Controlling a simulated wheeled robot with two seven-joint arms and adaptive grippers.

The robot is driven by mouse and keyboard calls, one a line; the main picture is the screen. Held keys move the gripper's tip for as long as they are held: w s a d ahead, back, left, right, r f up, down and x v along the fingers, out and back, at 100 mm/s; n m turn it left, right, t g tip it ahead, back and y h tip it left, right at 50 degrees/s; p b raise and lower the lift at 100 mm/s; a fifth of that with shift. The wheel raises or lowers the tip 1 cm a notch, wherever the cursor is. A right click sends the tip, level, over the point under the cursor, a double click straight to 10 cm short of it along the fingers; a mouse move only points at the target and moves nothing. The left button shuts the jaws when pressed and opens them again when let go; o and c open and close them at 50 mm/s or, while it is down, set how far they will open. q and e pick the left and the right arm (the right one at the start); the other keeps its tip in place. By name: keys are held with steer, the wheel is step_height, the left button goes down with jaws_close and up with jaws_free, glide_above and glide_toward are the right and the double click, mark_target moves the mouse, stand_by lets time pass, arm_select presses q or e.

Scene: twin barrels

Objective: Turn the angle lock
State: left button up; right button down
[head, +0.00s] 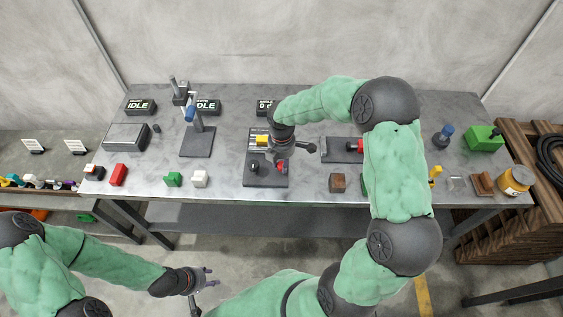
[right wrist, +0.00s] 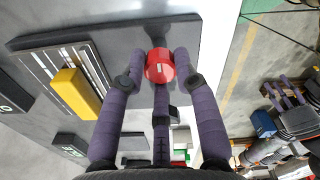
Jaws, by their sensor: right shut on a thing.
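A red round knob (right wrist: 160,67) with a white mark on its face sits at the edge of a dark base plate (head: 262,182), and I take it for the angle lock. In the head view the red knob (head: 282,168) is partly hidden under my right gripper (head: 287,160). My right gripper (right wrist: 157,75) is shut on the red knob, with purple fingers on both sides of it. A yellow block (right wrist: 76,92) lies on the striped scale of the same plate. My left gripper (head: 208,278) is open and empty, in front of the table and well away from the plate.
A post on a dark base (head: 198,142) stands left of the plate. A brown block (head: 338,182) and a dark plate with a red part (head: 345,156) are to the right.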

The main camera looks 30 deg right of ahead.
steer(key=shift+m, duration=0.4)
steer(key=m, duration=0.3)
steer(key=shift+m, duration=0.3)
steer(key=m, duration=0.4)
steer(key=shift+m+b, duration=0.3)
steer(key=shift+b, duration=0.05)
steer(key=m+b, duration=0.1)
steer(key=m, duration=0.3)
steer(key=shift+m+b, duration=0.4)
steer(key=shift+m, duration=2.1)
steer(key=c, duration=0.9)
jaws_free()
